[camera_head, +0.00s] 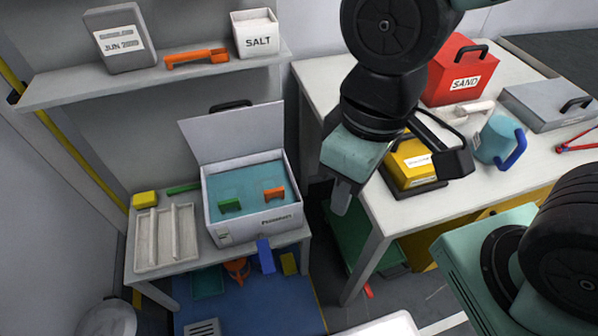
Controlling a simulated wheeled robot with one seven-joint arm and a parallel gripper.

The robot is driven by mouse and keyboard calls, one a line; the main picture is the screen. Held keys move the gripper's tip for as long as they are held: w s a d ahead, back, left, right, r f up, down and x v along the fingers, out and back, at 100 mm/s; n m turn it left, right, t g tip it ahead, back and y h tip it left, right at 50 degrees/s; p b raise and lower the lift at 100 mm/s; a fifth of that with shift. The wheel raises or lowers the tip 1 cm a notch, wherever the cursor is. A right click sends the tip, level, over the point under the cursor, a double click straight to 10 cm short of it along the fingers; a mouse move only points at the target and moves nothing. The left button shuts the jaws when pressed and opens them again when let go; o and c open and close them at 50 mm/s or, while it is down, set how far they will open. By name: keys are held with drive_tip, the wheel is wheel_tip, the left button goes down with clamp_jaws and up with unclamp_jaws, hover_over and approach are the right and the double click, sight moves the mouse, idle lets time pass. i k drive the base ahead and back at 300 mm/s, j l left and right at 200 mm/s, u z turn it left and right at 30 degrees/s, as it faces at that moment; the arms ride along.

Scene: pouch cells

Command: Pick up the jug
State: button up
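The jug (497,140) is light blue with a darker blue handle on its right side. It sits on the white table at the right, apart from my gripper. My gripper (342,197) hangs in the middle of the view, left of the jug and in front of the table's left edge.
Near the jug on the white table (381,207) are a yellow box (408,169), a red SAND box (461,72) and a grey case (545,104). Red-handled pliers (577,143) lie to its right. An open white box (262,222) stands on the left bench.

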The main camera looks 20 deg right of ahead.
sight(502, 140)
drive_tip(key=k, duration=0.45)
drive_tip(key=k+z, duration=0.2)
drive_tip(key=z, duration=1.3)
drive_tip(key=i+z, duration=0.3)
drive_tip(key=i, duration=0.15)
drive_tip(key=i+j+z, duration=0.3)
drive_tip(key=i, duration=0.2)
